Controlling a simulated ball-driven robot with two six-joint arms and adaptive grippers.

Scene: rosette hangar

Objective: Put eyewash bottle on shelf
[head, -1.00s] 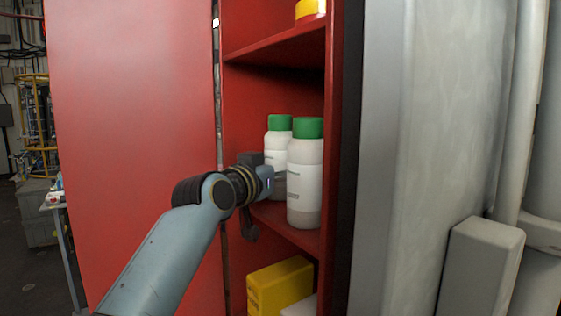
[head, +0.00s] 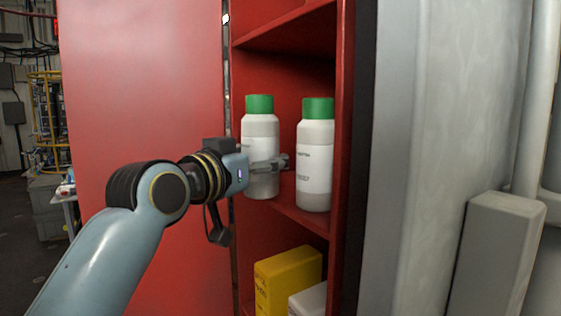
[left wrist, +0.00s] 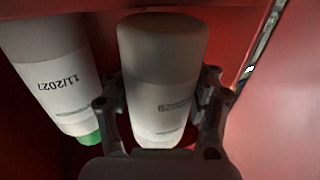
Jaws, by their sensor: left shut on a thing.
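Two white bottles with green caps show at the middle shelf (head: 308,224) of a red cabinet. My left gripper (head: 272,163) is shut around the left bottle (head: 261,130), which stands upright in the head view. I cannot tell whether its base touches the shelf. The other bottle (head: 315,150) stands on the shelf to its right, with a gap between them. In the left wrist view, the fingers (left wrist: 162,108) close on both sides of the held bottle (left wrist: 165,70), and the second bottle (left wrist: 50,75) is at the left. My right gripper is out of view.
The red cabinet door (head: 140,90) stands open on the left. A yellow box (head: 288,280) and a white box (head: 308,302) are on the shelf below. Another shelf (head: 285,28) is above. A grey column (head: 430,150) closes off the right side.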

